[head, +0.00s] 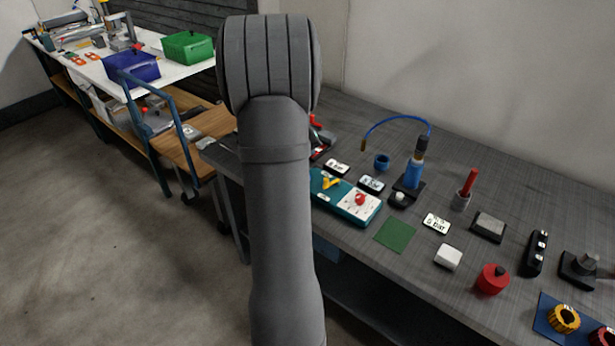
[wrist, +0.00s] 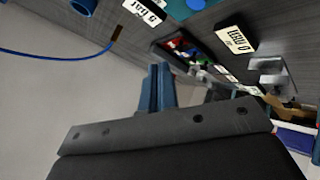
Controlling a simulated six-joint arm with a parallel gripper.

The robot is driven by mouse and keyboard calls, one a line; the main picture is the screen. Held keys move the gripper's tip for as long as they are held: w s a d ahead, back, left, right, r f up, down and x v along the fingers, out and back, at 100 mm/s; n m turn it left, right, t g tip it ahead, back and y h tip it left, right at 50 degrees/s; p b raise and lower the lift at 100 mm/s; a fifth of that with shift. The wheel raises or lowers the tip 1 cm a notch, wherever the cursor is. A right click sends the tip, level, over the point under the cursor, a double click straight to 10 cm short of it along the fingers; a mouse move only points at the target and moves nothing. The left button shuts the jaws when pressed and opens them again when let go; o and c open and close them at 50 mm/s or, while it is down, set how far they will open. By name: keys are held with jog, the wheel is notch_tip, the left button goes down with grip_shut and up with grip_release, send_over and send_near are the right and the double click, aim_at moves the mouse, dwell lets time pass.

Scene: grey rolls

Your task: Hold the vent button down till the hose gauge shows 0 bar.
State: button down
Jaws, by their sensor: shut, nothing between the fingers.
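A blue cylinder (head: 413,174) stands upright on a black base on the grey bench, with a pale round knob (head: 398,198) at its front. A thin blue hose (head: 398,119) arcs from its top to a brown end piece. The hose (wrist: 48,55) also shows in the wrist view. A teal box (head: 329,190) carries a yellow lever and a white panel with a red knob (head: 360,199). I cannot tell which part is the vent button, and no gauge reading is legible. My gripper (wrist: 161,85) is shut and empty in the wrist view; my arm hides it in the head view.
A label plate (wrist: 236,40) and a metal bracket (wrist: 270,76) show near my gripper.

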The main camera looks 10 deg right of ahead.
jog(key=shift+f, duration=3.25)
jog(key=shift+f, duration=0.1)
jog(key=shift+f, duration=0.3)
jog(key=shift+f, duration=0.75)
dwell(0.9)
jog(key=shift+r, duration=0.1)
dwell(1.9)
jog(key=shift+r, duration=1.05)
